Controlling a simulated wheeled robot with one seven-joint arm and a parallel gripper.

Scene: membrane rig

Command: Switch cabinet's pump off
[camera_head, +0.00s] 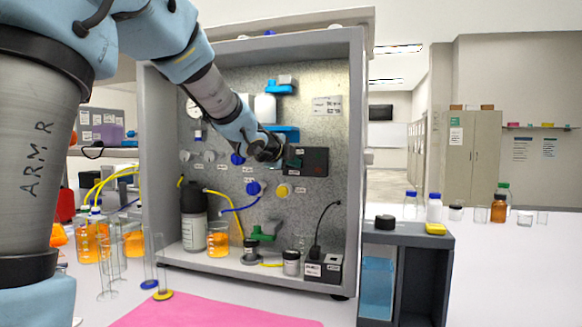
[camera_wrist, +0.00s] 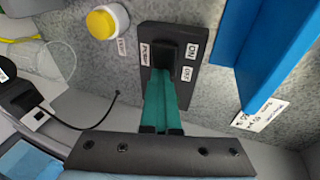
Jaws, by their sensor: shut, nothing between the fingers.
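The cabinet (camera_head: 356,120) is a grey open-fronted box with a speckled back panel. The pump switch (camera_head: 316,161) is a dark box on that panel, right of centre. In the wrist view the switch box (camera_wrist: 184,35) has a black rocker or knob and white labels, one reading ON and one apparently OFF. My gripper (camera_wrist: 165,82) has green fingers that are shut together and empty. Their tips are at the lower edge of the black knob; I cannot tell whether they touch it. In the head view my gripper (camera_head: 292,160) is at the left side of the switch box, which it partly covers.
A yellow knob (camera_head: 283,190) and a blue knob (camera_head: 254,188) sit below the switch. Blue brackets (camera_head: 284,132) project above it. Bottles and an orange beaker (camera_head: 218,239) stand on the cabinet floor. A black plug (camera_head: 315,252) with a cable stands at lower right.

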